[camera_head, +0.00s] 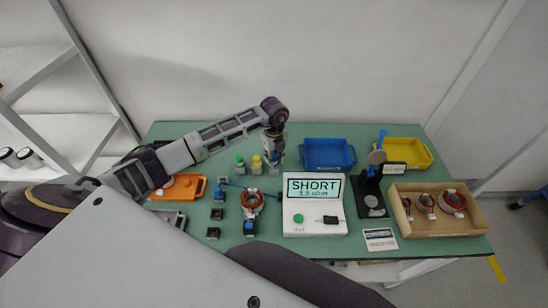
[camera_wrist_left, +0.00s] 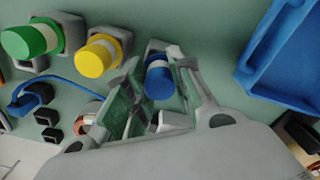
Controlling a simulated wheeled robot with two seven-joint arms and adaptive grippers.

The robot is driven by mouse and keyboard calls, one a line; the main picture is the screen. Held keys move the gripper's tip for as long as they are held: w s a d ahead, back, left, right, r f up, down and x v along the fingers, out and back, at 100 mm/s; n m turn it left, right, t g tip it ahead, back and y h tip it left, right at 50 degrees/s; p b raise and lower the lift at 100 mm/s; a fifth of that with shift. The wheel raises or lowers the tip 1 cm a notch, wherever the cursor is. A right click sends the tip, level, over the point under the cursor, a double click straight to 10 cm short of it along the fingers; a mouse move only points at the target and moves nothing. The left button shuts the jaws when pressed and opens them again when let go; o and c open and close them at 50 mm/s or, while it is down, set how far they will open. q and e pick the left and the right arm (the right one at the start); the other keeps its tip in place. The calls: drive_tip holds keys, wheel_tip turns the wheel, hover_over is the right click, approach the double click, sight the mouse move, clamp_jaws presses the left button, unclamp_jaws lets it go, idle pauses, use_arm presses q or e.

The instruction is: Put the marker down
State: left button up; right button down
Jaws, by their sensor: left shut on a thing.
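My left gripper (camera_head: 273,158) is over the back middle of the green table, pointing down. In the left wrist view its two fingers (camera_wrist_left: 156,75) are closed around a blue-capped marker (camera_wrist_left: 158,80). A grey holder (camera_wrist_left: 155,47) shows just behind the blue marker. I cannot tell whether the marker is seated in it. The yellow marker (camera_wrist_left: 97,57) and green marker (camera_wrist_left: 32,40) stand in grey holders beside it. They also show in the head view, yellow (camera_head: 257,160) and green (camera_head: 239,161). My right gripper is not in view.
A blue tray (camera_head: 328,167) is right of the gripper, with a yellow tray (camera_head: 427,153) beyond. The tester (camera_head: 315,228) displays SHORT. A stator (camera_head: 252,199) sits left of it. A black stand (camera_head: 370,198), a wooden box (camera_head: 440,233) and an orange tray (camera_head: 180,193) also occupy the table.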

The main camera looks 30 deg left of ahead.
use_arm(q)
drive_tip(key=shift+f+b, duration=0.3)
drive_tip(key=shift+f, duration=0.2)
drive_tip(key=o, duration=1)
drive_tip(key=shift+c, duration=0.2)
drive_tip(key=shift+r, duration=0.7)
wheel_tip(320, 180, up, 12)
drive_tip(key=b, duration=0.1)
drive_tip(key=shift+f+b, duration=0.25)
drive_tip(key=shift+b, duration=0.05)
